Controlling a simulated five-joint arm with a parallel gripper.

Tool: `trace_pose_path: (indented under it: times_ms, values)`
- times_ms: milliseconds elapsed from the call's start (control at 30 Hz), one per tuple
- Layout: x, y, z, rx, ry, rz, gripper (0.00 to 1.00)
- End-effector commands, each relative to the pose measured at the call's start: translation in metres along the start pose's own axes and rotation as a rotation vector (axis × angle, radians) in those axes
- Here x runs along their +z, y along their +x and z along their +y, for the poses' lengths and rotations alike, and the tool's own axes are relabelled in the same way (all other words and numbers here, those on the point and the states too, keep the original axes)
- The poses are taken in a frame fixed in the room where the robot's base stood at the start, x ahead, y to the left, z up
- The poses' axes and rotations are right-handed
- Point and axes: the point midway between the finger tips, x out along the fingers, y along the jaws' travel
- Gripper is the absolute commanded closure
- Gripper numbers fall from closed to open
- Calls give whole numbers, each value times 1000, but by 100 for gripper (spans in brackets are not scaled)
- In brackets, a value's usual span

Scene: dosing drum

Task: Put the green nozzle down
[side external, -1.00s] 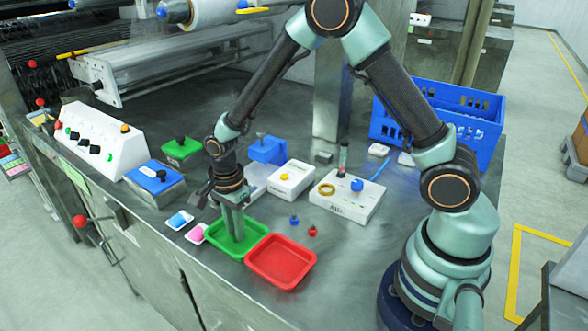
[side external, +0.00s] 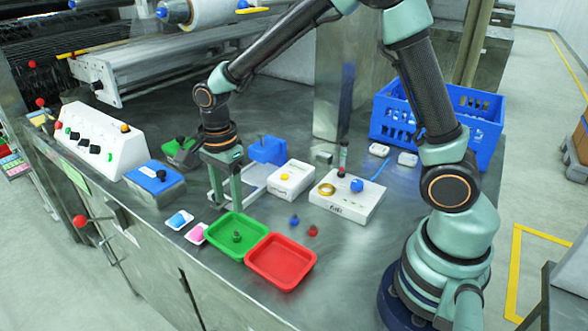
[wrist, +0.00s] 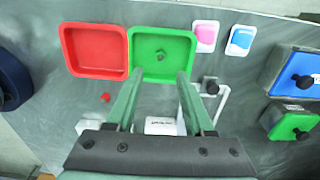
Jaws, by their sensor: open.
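The green nozzle (side external: 237,236) stands upright in the green tray (side external: 211,240), and it also shows in the wrist view (wrist: 160,56) inside the same tray (wrist: 187,37). My gripper (side external: 227,204) is open and empty, apart from the nozzle, above the table behind the tray. In the wrist view, my two fingers (wrist: 157,78) are spread wide, with nothing between their tips but the tray's edge area beyond.
A red tray (side external: 280,282) adjoins the green one. Small blue (side external: 294,220) and red (side external: 312,231) nozzles stand to its right. White boxes (side external: 291,182), a blue block (side external: 268,150) and a blue-topped box (side external: 155,183) stand nearby. A blue crate (side external: 480,140) is at the back right.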

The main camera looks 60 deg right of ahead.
Motion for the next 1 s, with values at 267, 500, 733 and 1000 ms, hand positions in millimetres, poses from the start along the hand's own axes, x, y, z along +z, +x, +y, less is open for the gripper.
trace_pose_path:
  times_ms: [267, 500, 733, 1000]
  values:
    - [1, -29, 0, -4, -9, -1, 47]
    - [-18, -70, 17, -99, -283, -4, 47]
    - [-47, -115, 54, -248, -767, 69, 47]
    - [-73, -138, 99, -367, -1292, 255, 47]
